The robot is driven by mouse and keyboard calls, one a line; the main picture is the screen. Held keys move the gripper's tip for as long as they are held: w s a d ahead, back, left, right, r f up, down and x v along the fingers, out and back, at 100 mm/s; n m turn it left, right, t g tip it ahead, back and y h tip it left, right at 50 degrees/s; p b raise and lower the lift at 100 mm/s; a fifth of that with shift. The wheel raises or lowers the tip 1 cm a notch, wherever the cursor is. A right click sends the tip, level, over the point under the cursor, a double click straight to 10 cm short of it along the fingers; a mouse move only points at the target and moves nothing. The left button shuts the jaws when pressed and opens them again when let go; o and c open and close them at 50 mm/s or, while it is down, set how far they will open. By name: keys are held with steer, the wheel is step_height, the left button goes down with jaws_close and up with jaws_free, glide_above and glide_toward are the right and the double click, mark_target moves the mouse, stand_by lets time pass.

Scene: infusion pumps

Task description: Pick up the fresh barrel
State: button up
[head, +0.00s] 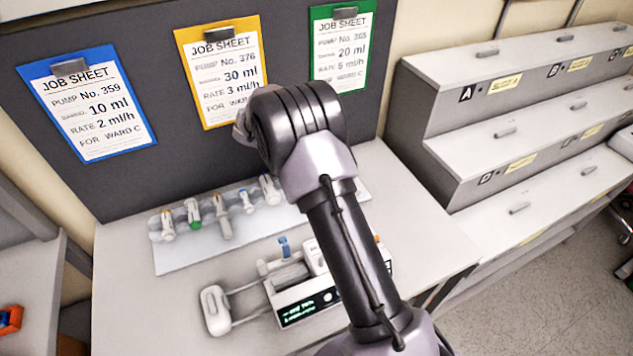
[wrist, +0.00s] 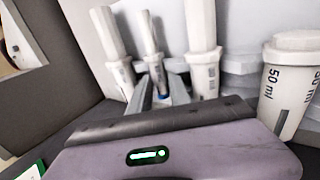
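Several barrels stand in a row along a pale rack (head: 180,262) on the bench. In the head view they include a white one (head: 167,225), a green-marked one (head: 194,213), a grey-beige one (head: 222,220) and a slim blue-marked one (head: 247,201). In the wrist view, the slim barrel (wrist: 148,35) rises directly beyond my gripper (wrist: 165,88), between two thicker barrels. A wide barrel marked 50 ml (wrist: 285,85) stands at the right. My fingers are close to the slim barrel's lower part; whether they touch it is unclear. The head view hides my fingers behind the arm.
An infusion pump (head: 295,310) with a lit green display stands in front of the rack, partly behind my arm. Job sheets in blue (head: 90,105), yellow (head: 222,75) and green (head: 340,50) hang on the dark board. Stepped labelled drawers (head: 510,130) stand right.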

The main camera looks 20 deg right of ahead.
steer(key=shift+r, duration=0.1)
jaws_close()
